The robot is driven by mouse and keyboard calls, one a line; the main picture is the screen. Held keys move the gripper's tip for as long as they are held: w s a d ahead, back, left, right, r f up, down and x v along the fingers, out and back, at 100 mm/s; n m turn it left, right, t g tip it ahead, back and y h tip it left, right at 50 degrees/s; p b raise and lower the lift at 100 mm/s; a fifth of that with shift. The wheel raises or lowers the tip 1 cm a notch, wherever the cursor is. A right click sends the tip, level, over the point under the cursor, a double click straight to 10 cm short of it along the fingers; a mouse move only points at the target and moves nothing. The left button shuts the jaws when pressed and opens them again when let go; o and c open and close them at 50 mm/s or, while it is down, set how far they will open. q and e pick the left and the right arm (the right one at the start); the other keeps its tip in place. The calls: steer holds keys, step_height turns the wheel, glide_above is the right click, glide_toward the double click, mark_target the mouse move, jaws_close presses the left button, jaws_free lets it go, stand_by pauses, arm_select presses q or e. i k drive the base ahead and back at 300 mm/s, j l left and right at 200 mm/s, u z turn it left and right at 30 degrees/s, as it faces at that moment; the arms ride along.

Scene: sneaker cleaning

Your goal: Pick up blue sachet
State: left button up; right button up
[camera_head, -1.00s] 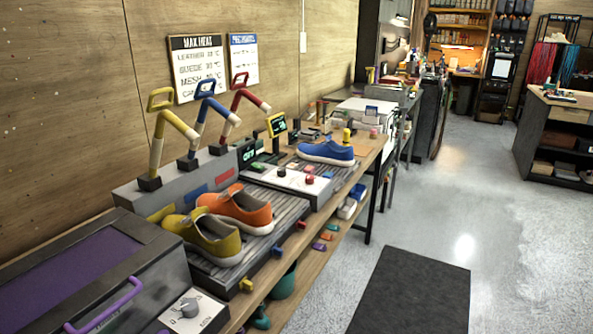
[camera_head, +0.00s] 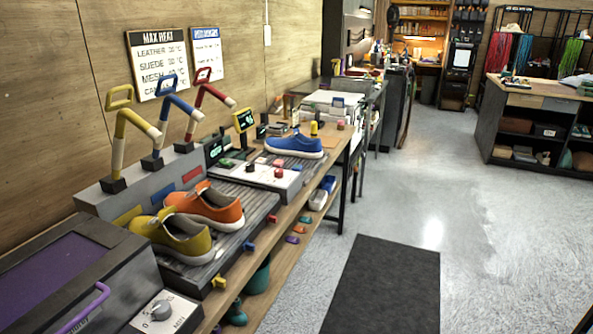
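No gripper of mine shows in the head view. Several small flat packets lie on the wooden lower shelf (camera_head: 222,303) under the bench, near its front edge. One looks teal (camera_head: 305,219), one purple (camera_head: 299,229) and one orange-red (camera_head: 292,239). They are too small to tell whether one is the blue sachet.
The bench carries a yellow shoe (camera_head: 172,238), an orange shoe (camera_head: 207,206), a blue shoe (camera_head: 294,146) and three coloured lever arms. A purple-topped box (camera_head: 50,272) stands at the near left. A dark mat (camera_head: 385,285) lies on the floor, with open floor right of it.

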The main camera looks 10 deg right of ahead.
mark_target(296, 167)
steer(key=i+l, duration=0.2)
steer(key=l, duration=0.15)
steer(key=i+l+u, duration=0.1)
steer(key=l, duration=0.25)
steer(key=i+l, duration=0.4)
steer(key=l, duration=0.3)
steer(key=i+l+u, duration=0.1)
steer(key=l, duration=0.25)
steer(key=i, duration=0.1)
